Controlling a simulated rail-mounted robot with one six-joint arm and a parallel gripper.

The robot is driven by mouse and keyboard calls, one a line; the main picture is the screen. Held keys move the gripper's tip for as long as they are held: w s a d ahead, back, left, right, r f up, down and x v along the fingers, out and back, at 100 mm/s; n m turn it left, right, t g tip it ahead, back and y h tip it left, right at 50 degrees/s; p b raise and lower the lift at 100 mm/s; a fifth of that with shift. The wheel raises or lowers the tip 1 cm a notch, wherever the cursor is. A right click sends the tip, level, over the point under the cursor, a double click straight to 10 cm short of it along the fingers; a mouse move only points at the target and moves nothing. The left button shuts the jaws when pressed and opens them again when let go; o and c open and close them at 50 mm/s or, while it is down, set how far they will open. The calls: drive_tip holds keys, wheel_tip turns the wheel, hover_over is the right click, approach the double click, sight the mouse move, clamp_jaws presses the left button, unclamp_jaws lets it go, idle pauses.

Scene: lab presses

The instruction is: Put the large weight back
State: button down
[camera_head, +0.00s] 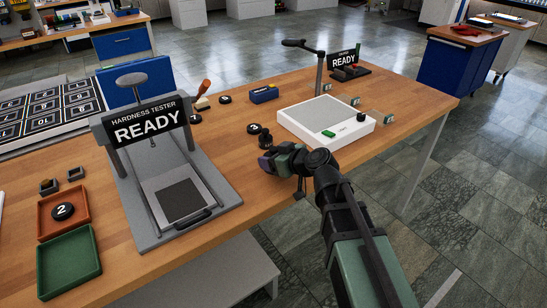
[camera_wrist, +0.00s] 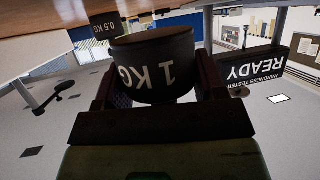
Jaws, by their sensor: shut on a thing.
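The large weight (camera_wrist: 155,62), a dark cylinder marked 1 KG, sits between the two fingers of my gripper in the wrist view. My gripper (camera_head: 272,160) is shut on it at the front edge of the wooden table, left of the white scale. The wrist picture is upside down, with the table at its top. A smaller weight marked 0.5 KG (camera_wrist: 108,27) is beyond the held weight. In the head view my gripper mostly hides the large weight. I cannot tell whether its base touches the table.
The white scale (camera_head: 356,131) stands right of my gripper. The hardness tester (camera_head: 215,196), reading READY, stands to the left. Dark pieces (camera_head: 265,137) lie just behind my gripper. A red tray (camera_head: 47,226) and a green tray (camera_head: 68,262) are far left.

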drive_tip(key=shift+f+b, duration=0.55)
drive_tip(key=shift+f, duration=0.05)
drive_tip(key=shift+c, duration=0.9)
unclamp_jaws()
